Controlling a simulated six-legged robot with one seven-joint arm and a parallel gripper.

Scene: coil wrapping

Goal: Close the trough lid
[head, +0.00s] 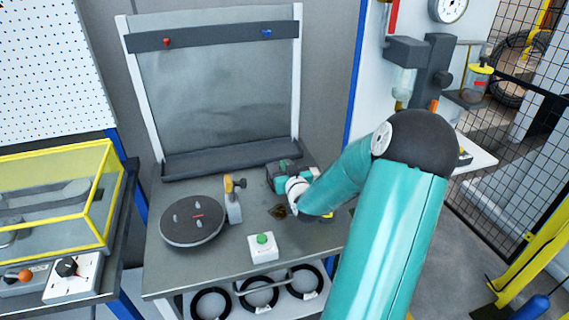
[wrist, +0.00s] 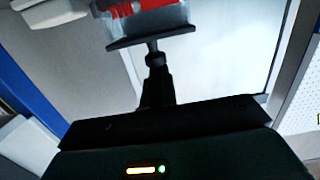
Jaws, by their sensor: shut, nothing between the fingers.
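I cannot tell for sure which part is the trough lid. A long dark trough-like ledge (head: 230,158) runs along the foot of a grey upright panel (head: 220,95) at the back of the table. A clear box with yellow edges (head: 60,195) stands on the left bench, with grey shapes inside. My arm reaches in from the right, and its end is over the table's right side, short of the ledge and far from the clear box. In the wrist view my gripper (wrist: 155,58) looks shut and holds nothing.
On the table (head: 205,262) are a dark round plate with pegs (head: 192,222), a yellow-topped post (head: 233,200) and a green button box (head: 262,247). Black coils (head: 258,293) are below. A control box (head: 75,276) is at left.

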